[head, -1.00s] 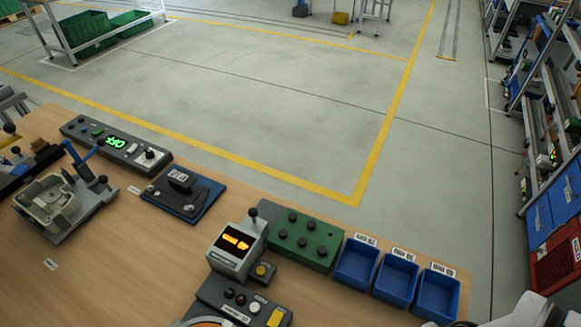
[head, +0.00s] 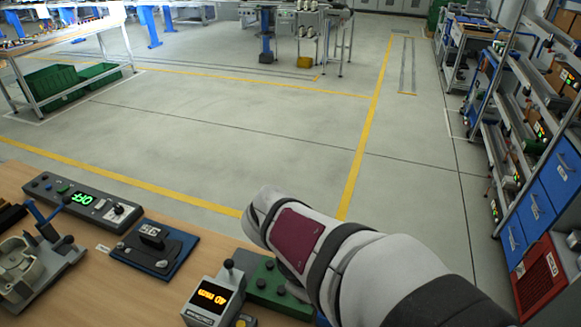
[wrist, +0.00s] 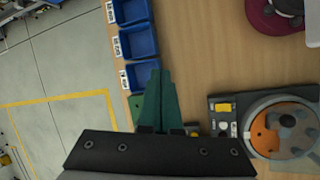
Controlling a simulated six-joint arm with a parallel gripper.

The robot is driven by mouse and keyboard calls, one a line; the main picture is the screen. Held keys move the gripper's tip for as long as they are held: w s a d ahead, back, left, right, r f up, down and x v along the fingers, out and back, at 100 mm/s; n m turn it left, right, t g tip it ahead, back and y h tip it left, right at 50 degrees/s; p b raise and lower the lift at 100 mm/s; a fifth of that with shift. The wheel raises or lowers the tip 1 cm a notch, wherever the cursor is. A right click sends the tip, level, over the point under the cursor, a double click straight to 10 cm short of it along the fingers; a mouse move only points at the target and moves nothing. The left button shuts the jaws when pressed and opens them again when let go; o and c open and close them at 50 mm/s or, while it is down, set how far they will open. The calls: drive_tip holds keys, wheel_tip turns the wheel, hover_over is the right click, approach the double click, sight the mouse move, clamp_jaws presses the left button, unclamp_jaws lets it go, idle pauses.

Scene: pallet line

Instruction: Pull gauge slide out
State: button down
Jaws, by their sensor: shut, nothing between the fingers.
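A grey box (head: 203,318) with a lit orange display and a black-knobbed lever stands at the bottom of the head view. I cannot tell for sure which part is the gauge slide. Left of the box, a blue plate (head: 190,249) carries a black block. In the wrist view my gripper (wrist: 155,66) has its dark green tapered fingers together, empty, near the blue bins. The head view shows my arm, but its fingers are out of sight. In that view my arm hides part of the bench right of the green knobbed block (head: 262,292).
A grey panel (head: 83,203) with a green display lies at the back left, with a metal fixture (head: 50,262) in front. In the wrist view, several blue bins (wrist: 137,42) line the bench edge. A panel with an orange disc (wrist: 265,137) sits at right. Wood between them is clear.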

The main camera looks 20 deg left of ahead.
drive_tip(key=w+a+f+n+t, duration=0.1)
drive_tip(key=a+f+n+t, duration=0.25)
drive_tip(key=a+n, duration=0.9)
drive_tip(key=n+t+y, duration=0.3)
drive_tip(key=n+t, duration=0.2)
drive_tip(key=n, duration=0.2)
approach(229, 271)
drive_tip(key=shift+g, duration=0.25)
drive_tip(key=v, duration=0.5)
drive_tip(key=shift+w+a+r, duration=0.15)
drive_tip(key=shift+a+r, duration=0.1)
drive_tip(key=shift+a, duration=0.1)
drive_tip(key=x, duration=1)
drive_tip(key=shift+d, duration=0.25)
drive_tip(key=w, duration=0.9)
drive_tip(key=shift+w, duration=0.2)
drive_tip(key=v, duration=1)
drive_tip(key=shift+s+a, duration=0.2)
drive_tip(key=shift+s, duration=0.05)
